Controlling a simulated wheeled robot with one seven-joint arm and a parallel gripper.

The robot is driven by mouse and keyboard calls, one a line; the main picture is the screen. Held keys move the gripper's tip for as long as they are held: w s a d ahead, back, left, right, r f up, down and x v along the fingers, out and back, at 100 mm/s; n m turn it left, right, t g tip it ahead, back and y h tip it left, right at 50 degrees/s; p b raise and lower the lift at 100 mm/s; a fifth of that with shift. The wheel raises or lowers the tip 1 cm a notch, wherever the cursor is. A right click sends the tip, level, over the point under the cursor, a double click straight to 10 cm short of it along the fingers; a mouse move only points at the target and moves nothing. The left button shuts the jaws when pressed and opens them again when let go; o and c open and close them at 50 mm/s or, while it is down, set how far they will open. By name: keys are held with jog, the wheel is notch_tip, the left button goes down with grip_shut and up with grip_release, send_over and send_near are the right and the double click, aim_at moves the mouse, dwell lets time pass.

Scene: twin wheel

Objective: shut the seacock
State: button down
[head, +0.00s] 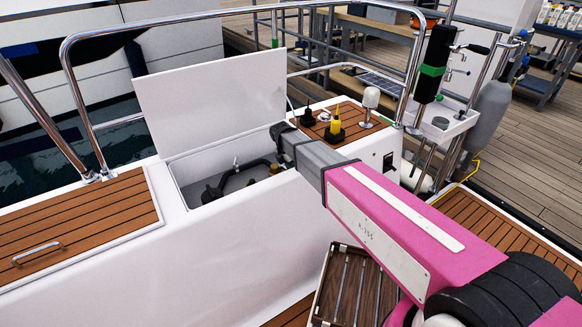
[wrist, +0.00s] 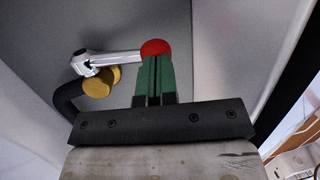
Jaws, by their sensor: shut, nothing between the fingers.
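The seacock is inside the open locker, seen in the wrist view as a brass valve body (wrist: 103,82) with a metal lever (wrist: 112,60). The lever points right and ends in a red ball knob (wrist: 155,47). My gripper (wrist: 155,60) has green fingers shut together with nothing between them. The fingertips are at the red knob and overlap its lower edge; I cannot tell whether they touch it. In the head view the arm reaches into the locker and the fingers are hidden; a small brass part (head: 274,168) shows beside the arm.
The white locker lid (head: 212,97) stands open behind the opening. Dark hoses (head: 240,178) run inside, and a black hose (wrist: 66,100) meets the valve. Grey locker walls (wrist: 225,50) are close around the gripper. A steel rail (head: 180,19) curves above the locker.

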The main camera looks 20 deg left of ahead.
jog(key=v, duration=1)
jog(key=shift+r, duration=0.4)
jog(key=shift+s, duration=0.1)
